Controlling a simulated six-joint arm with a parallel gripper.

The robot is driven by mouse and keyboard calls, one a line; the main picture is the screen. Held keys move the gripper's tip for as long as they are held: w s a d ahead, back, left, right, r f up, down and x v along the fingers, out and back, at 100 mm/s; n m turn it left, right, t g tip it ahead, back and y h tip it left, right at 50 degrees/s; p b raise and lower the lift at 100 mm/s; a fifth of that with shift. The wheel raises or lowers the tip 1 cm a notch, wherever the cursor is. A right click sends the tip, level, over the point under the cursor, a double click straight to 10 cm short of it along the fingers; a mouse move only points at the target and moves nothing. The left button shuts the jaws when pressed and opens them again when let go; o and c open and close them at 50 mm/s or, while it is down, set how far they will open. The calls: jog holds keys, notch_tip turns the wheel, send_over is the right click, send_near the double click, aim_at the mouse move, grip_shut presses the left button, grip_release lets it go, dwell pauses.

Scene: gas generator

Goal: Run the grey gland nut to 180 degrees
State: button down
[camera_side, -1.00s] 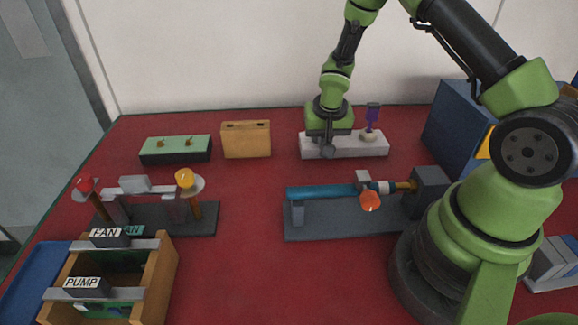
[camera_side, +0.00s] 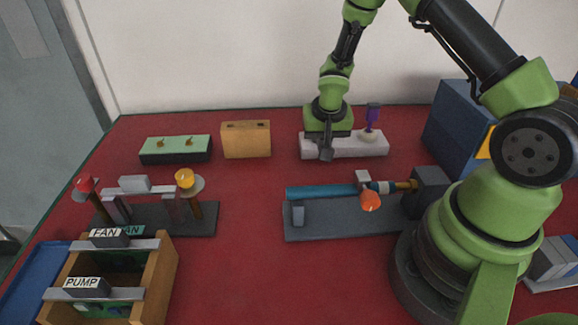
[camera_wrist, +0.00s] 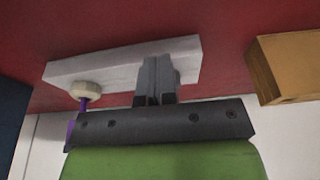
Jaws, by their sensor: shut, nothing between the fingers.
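My gripper (camera_side: 326,155) is over the left part of a low white block (camera_side: 361,147) at the back of the table. Its fingers are shut, pointing down, and they show in the wrist view (camera_wrist: 158,75) in front of the block (camera_wrist: 100,66). I cannot make out the grey gland nut apart from the grey fingers; it may be hidden behind them. On the block's right part is a cream round knob (camera_side: 369,136) with a purple handle (camera_side: 373,114) standing up. Both also show in the wrist view, at the block's left end.
A tan box (camera_side: 246,139) and a green-topped switch box (camera_side: 176,149) stand left of the block. A grey base with a blue cylinder (camera_side: 320,192) and an orange knob (camera_side: 370,201) lies in front. A blue cabinet (camera_side: 455,130) stands right. Red table between is clear.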

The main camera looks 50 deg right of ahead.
notch_tip(320, 180, up, 6)
dwell(0.5)
jog(key=s+a+r+t, duration=0.1)
jog(key=s+a+r, duration=0.15)
jog(key=r, duration=0.75)
jog(key=s+a+r+n+t+y, duration=0.2)
jog(key=s+a+r, duration=0.3)
jog(key=s, duration=0.3)
jog(key=s+a+r+n+t+y, duration=0.2)
jog(key=s+a+r+n, duration=0.1)
jog(key=s+a+r, duration=0.3)
jog(key=shift+s+a+r, duration=0.15)
jog(key=shift+s+r, duration=0.1)
jog(key=shift+s, duration=0.6)
